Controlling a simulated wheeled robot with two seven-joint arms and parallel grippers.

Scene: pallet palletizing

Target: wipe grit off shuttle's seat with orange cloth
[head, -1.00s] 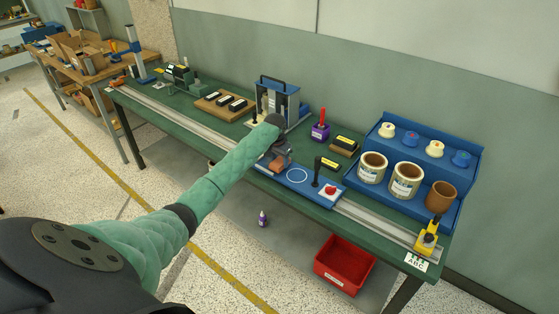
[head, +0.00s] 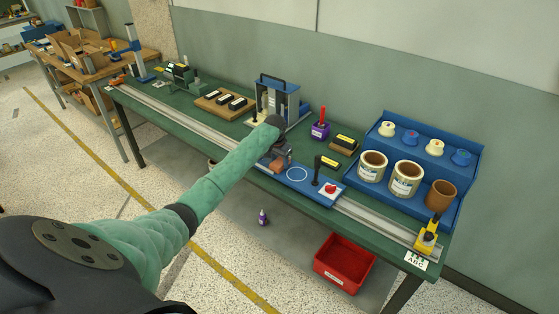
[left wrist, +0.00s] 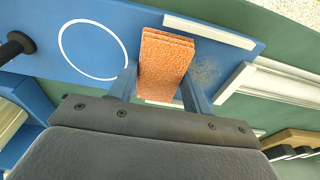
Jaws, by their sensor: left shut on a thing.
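My left gripper (left wrist: 160,86) is shut on the folded orange cloth (left wrist: 166,58), which sits between its two fingers. The cloth is over the blue shuttle (left wrist: 110,20), between two white strips; whether it touches the surface I cannot tell. Dark speckled grit (left wrist: 206,71) lies on the seat just right of the cloth in the left wrist view. A white circle is left of the cloth. In the head view the shuttle (head: 305,184) is on the bench rail and my left gripper (head: 278,160) is over its left end, hiding much of the seat. My right gripper is not in view.
A black upright knob (head: 316,166) and a red button (head: 330,190) stand on the shuttle's right part. A blue-framed press (head: 278,98) stands behind the gripper. A blue rack (head: 447,150) with cans and spools is at right. A red bin (head: 343,264) lies below.

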